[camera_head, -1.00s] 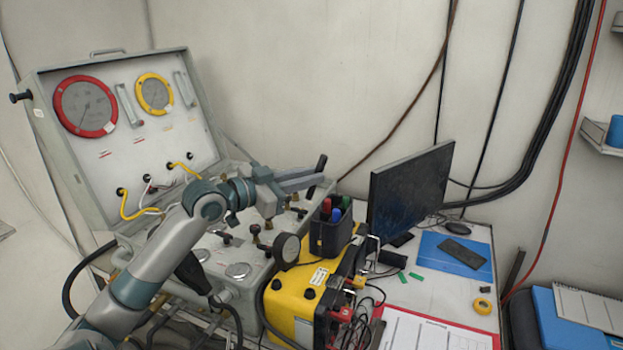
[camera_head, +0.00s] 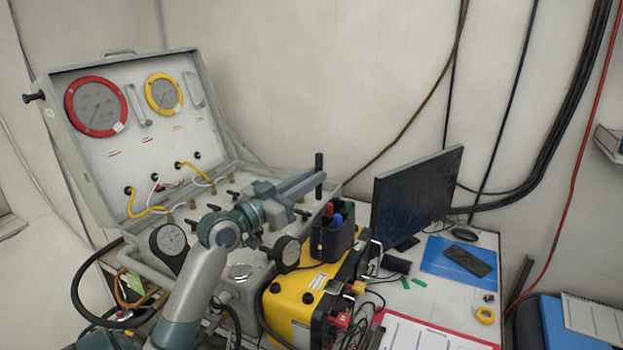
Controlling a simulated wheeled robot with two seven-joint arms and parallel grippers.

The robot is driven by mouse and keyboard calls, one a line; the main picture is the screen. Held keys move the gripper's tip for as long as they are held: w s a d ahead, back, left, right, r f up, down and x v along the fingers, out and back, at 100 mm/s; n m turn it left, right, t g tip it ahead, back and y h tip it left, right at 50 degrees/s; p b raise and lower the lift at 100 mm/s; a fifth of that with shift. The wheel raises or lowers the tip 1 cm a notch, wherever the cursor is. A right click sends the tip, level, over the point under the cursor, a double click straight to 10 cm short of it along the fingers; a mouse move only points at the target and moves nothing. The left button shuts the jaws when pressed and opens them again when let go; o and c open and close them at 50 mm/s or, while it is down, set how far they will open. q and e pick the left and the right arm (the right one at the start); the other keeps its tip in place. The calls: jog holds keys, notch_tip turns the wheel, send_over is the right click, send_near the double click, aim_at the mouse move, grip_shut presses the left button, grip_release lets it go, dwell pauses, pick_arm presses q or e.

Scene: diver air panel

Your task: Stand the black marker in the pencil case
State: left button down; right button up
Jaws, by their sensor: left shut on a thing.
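My left gripper (camera_head: 318,180) is shut on the black marker (camera_head: 319,166) and holds it upright, its top standing above the fingers. The marker is above the back left side of the pencil case (camera_head: 333,241); its lower end is close to the rim, and I cannot tell whether it is inside. The pencil case is a dark open box on the yellow unit. A red marker (camera_head: 327,210) and a blue marker (camera_head: 336,220) stand in it. My right gripper is not in view.
The open air panel case (camera_head: 130,125) with its gauges is at the left. A black monitor (camera_head: 415,198) stands right of the pencil case. The yellow unit (camera_head: 308,297) has cables at its right. A blue folder (camera_head: 440,257) and a yellow tape roll (camera_head: 485,315) lie on the table.

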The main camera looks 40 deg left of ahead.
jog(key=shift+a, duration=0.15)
